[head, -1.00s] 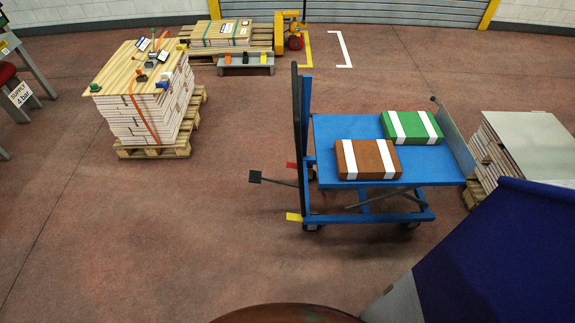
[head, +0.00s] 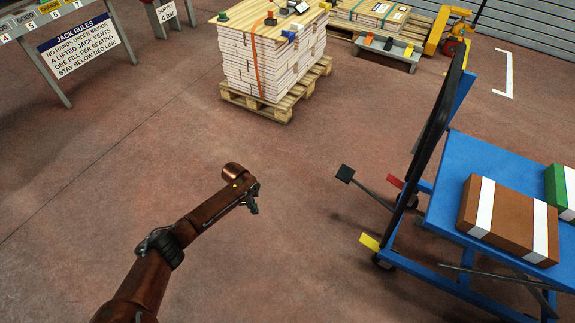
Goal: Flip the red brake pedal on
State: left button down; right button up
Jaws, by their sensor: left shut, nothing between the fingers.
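The red brake pedal (head: 395,182) sticks out at the left side of the blue lift cart (head: 437,214), low down near a wheel. A yellow pedal (head: 369,241) sits below it on the same side, and a black foot lever (head: 345,172) reaches out to the left. I cannot tell the red pedal's exact tilt. My left gripper (head: 252,207) is shut and empty, above the floor to the left of the cart, clearly apart from the pedals. My right gripper is not in view.
A brown block (head: 504,213) and a green block (head: 560,185) with white bands lie on the cart's deck. A strapped stack on a pallet (head: 268,62) stands behind. A signboard (head: 84,46) stands at the far left. Floor between my left gripper and the cart is clear.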

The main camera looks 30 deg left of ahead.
aim_at(391, 178)
jog(key=z, duration=0.05)
jog(key=i, duration=1.55)
jog(key=z, duration=1)
